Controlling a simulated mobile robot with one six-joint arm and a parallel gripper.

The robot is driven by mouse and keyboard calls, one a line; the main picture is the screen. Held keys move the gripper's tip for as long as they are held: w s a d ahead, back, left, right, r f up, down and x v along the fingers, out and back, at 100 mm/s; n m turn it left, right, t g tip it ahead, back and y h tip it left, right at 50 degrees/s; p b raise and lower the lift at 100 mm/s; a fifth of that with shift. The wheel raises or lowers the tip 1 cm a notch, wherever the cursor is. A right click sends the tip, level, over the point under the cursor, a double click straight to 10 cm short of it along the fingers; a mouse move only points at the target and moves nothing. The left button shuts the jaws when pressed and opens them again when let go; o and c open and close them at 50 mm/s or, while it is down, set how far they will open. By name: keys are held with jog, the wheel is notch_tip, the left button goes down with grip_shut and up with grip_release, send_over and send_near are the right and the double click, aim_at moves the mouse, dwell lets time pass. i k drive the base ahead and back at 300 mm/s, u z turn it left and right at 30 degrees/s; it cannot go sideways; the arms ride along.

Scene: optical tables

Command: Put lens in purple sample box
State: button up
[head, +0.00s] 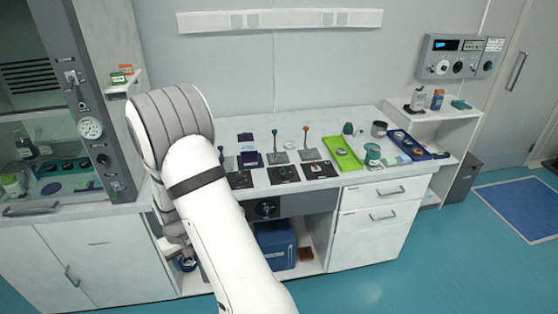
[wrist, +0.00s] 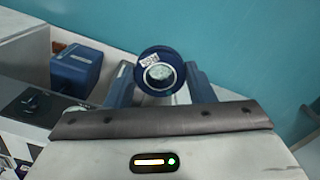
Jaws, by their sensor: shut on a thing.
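The lens (wrist: 160,72), a dark blue round mount with pale glass and a small white label, is held between the two blue fingers of my gripper (wrist: 160,84) in the wrist view. My gripper is shut on it. In the head view my arm hides most of my gripper; a small dark blue round thing (head: 188,264) shows low beside the arm, probably the held lens. A purple box (head: 248,158), which looks like the sample box, stands on the counter just right of my arm, with a purple part (head: 246,137) behind it. The box's inside is too small to make out.
On the counter (head: 290,118) are upright posts with teal and orange tops, a green tray (head: 343,154) and a blue tray (head: 408,146). A blue case (head: 275,246) sits on the lower shelf. A glass-fronted cabinet stands at left. The teal floor (head: 420,250) is clear.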

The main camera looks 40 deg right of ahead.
aim_at(250, 159)
jog(key=z, duration=1.05)
jog(key=i, duration=1.7)
